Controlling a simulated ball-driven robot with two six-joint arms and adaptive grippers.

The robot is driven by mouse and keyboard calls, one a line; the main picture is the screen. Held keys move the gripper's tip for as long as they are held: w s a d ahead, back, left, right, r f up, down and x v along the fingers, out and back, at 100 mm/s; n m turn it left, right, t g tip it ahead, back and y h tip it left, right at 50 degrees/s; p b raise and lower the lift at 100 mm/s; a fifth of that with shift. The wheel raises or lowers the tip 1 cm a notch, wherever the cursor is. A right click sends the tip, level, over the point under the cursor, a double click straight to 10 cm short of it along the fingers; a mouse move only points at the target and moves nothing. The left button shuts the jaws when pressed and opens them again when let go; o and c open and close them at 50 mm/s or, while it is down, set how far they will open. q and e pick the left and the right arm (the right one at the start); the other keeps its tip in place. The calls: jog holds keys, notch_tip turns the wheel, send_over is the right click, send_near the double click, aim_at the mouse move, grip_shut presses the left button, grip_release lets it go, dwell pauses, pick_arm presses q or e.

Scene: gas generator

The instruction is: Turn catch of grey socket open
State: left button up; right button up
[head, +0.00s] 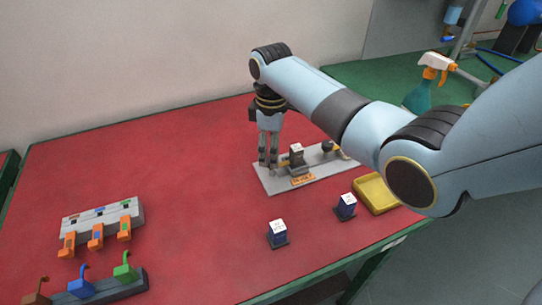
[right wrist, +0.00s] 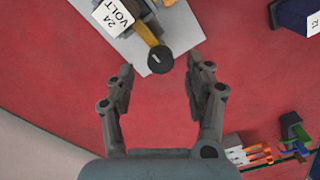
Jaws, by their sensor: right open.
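The grey socket (head: 297,157) stands on a light grey base plate (head: 272,182) on the red table. In the right wrist view the grey socket (right wrist: 126,30), partly cut off by the top edge, has a white "24 VOLT" label. Its catch is a brass-yellow lever (right wrist: 147,33) with a black round end (right wrist: 159,59). My right gripper (head: 268,162) points down at the left end of the plate. In the wrist view the right gripper (right wrist: 161,72) is open, with the black end between and just ahead of its fingertips. Contact cannot be told. My left gripper is not in view.
A grey rack with orange levers (head: 101,219) and one with coloured hooks (head: 98,288) are at left. The table's middle is clear.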

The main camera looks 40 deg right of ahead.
jog(key=shift+f, duration=1.3)
jog(key=shift+s, duration=0.1)
jog(key=c, duration=0.6)
grip_shut()
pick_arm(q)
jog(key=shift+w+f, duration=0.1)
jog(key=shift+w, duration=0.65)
